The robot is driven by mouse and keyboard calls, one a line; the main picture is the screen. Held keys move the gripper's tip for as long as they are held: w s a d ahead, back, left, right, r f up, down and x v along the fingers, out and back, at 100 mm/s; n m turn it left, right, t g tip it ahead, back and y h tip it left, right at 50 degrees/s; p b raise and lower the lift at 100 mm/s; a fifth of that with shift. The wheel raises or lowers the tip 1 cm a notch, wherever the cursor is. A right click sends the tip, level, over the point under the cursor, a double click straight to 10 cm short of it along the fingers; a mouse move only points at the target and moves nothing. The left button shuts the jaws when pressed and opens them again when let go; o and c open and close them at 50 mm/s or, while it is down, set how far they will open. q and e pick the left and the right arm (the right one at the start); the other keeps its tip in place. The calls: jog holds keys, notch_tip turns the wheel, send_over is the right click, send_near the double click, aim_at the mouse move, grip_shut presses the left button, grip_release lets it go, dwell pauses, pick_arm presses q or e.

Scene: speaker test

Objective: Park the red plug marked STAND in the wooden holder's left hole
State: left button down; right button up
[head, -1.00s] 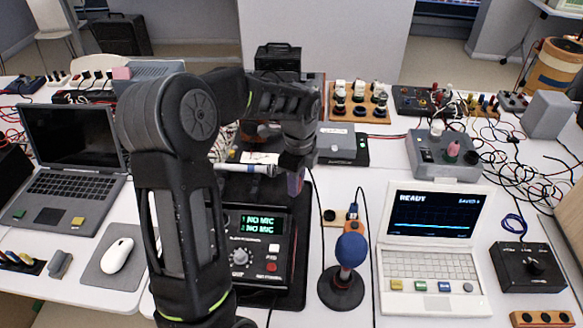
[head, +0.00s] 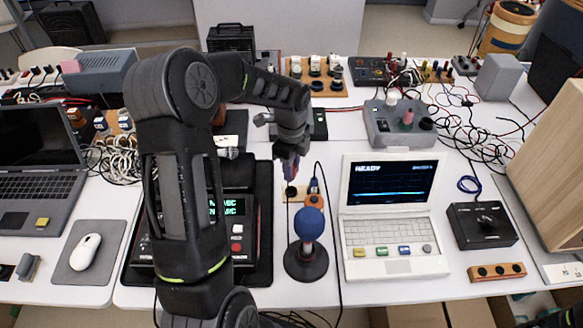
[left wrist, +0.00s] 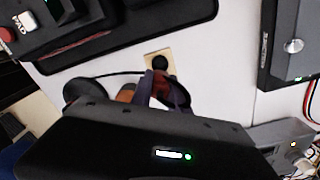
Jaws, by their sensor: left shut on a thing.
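My left gripper (head: 290,169) reaches down over the middle of the table, shut on a small reddish plug. In the left wrist view the reddish plug (left wrist: 172,97) shows between the two dark fingers; any marking on it is unreadable. The fingers are just above or beside a light wooden plate with a black round socket (head: 291,191); I cannot tell if the plug touches it. The wooden holder (head: 497,271), a low block with dark holes in a row, lies at the table's front right. Its left hole is far to the right of my gripper. My right gripper is not in view.
A blue-topped microphone on a round base (head: 309,225) stands in front of the gripper. Loose cables lie behind.

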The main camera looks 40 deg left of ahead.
pick_arm(q)
jog(key=shift+f+b, duration=2)
jog(key=shift+f, duration=0.95)
jog(key=shift+f, duration=0.3)
jog(key=c, duration=1.2)
grip_release()
jog(key=shift+r, duration=0.15)
jog(key=shift+r+b, duration=0.4)
jog(key=shift+r, duration=3.4)
